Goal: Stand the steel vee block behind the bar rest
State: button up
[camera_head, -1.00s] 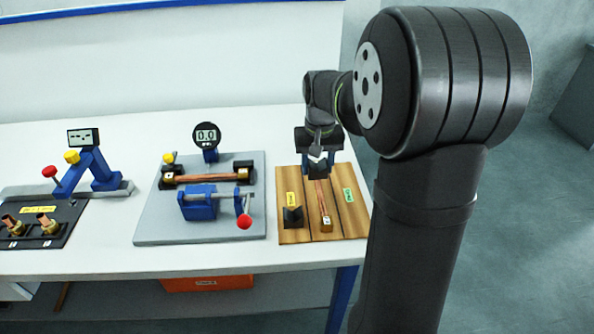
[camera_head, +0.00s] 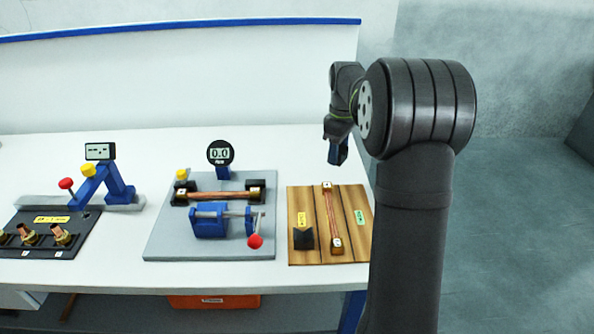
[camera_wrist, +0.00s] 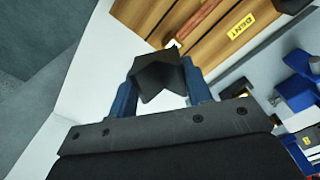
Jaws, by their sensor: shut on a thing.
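My gripper (camera_head: 338,154) is just past the far right edge of the wooden board (camera_head: 348,200). In the wrist view my gripper (camera_wrist: 158,88) is shut on a dark grey block with a vee notch, the steel vee block (camera_wrist: 160,76). It is held clear of the board. In the head view the held block is hard to make out. A similar black vee-notched block (camera_head: 303,238) stands at the board's front left. I cannot tell whether it is the bar rest. A copper bar (camera_head: 332,215) lies lengthwise on the board.
Left of the board is a grey plate (camera_head: 165,240) with a blue clamp (camera_head: 208,222), a second copper bar (camera_head: 222,195) and a dial (camera_head: 220,153). Further left are a blue stand (camera_head: 120,185) and a black fitting tray (camera_head: 30,240). White table is clear behind the board.

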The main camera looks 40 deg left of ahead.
jog(key=w+a+n, duration=0.4)
jog(key=n, duration=0.3)
send_over(297, 170)
notch_tip(297, 170, down, 8)
jog(key=shift+a+f, duration=0.1)
jog(key=shift+f, duration=1.9)
jog(key=shift+f, duration=0.15)
jog(key=o, duration=1.3)
notch_tip(297, 170, up, 12)
